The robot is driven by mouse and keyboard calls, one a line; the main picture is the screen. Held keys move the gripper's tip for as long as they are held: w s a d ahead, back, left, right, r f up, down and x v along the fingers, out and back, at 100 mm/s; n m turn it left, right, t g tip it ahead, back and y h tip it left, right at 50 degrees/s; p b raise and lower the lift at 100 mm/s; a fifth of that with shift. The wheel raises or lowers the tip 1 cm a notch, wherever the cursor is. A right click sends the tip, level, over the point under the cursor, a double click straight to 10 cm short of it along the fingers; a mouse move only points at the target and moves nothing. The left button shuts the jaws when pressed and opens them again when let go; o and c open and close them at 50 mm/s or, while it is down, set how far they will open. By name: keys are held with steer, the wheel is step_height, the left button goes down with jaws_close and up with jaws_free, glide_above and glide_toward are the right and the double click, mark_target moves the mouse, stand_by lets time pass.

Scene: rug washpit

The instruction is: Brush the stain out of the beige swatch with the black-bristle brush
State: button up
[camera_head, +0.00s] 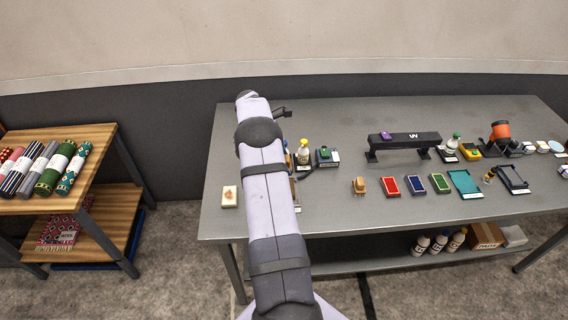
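The beige swatch (229,197) lies flat near the left end of the grey table, with a brownish stain on its face. My gripper (286,113) is a small dark shape past the bend of my arm, above the back left of the table. It is apart from the swatch; its fingers are too small to tell open from shut. I cannot make out for sure which thing is the black-bristle brush. A small tan-brown object (360,186) stands mid-table, its underside hidden. My arm covers part of the table right of the swatch, and some items there are partly hidden.
Behind my arm's right side stand a yellow-capped bottle (303,153) and a dark green-topped item (326,156). A shelf (60,150) with rolled rugs stands left.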

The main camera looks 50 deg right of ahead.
steer(key=shift+r+p, duration=1.05)
steer(key=shift+r, duration=0.7)
